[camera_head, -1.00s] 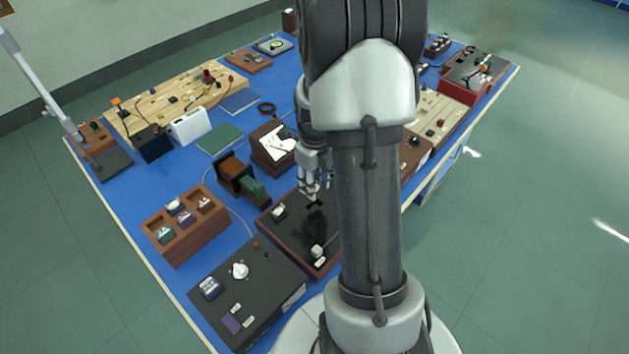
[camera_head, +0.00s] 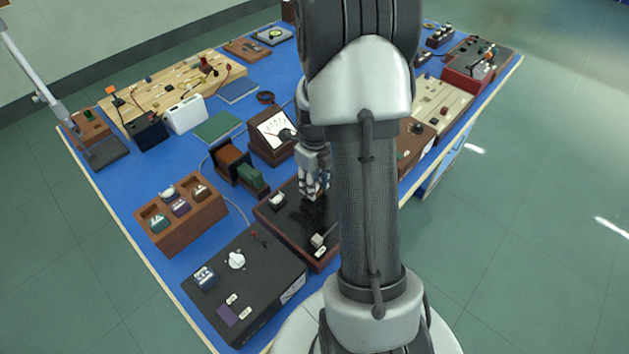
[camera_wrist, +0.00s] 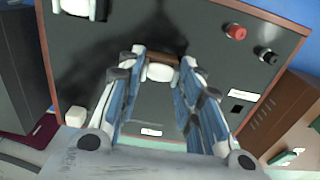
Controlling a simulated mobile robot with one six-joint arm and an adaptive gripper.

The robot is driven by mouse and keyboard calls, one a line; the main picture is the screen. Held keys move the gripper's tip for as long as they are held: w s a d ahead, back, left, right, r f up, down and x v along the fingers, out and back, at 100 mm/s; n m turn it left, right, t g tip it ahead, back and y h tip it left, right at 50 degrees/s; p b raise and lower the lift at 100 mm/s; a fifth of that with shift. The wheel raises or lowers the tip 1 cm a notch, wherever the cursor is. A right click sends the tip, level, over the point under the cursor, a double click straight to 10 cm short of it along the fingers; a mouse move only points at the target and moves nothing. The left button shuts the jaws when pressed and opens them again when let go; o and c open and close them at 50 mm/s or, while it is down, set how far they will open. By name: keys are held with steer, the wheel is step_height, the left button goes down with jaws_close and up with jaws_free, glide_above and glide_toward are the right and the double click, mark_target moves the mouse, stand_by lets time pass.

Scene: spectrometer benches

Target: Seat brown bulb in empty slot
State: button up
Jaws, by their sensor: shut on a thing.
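My gripper (camera_wrist: 161,70) is shut on a small piece with a brown bar and a white rounded body, the brown bulb (camera_wrist: 163,57). It is over a dark panel (camera_wrist: 205,45), with shadow around the fingers. In the head view my gripper (camera_head: 312,197) points down over a black-topped, wooden-sided unit (camera_head: 275,219), partly hidden by my arm. I cannot tell whether the bulb touches the panel. I cannot make out an empty slot; the fingers and shadow cover part of the panel.
A wooden rack (camera_head: 170,248) with several small coloured pieces stands left. A dark box (camera_head: 265,285) with a white knob (camera_head: 237,260) is in front. A meter (camera_head: 273,130) stands behind my gripper. The wrist view shows red (camera_wrist: 235,32) and black (camera_wrist: 268,56) terminals.

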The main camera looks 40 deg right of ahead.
steer(key=o, duration=1.1)
step_height(320, 180, up, 12)
steer(key=shift+f, duration=0.1)
stand_by(0.4)
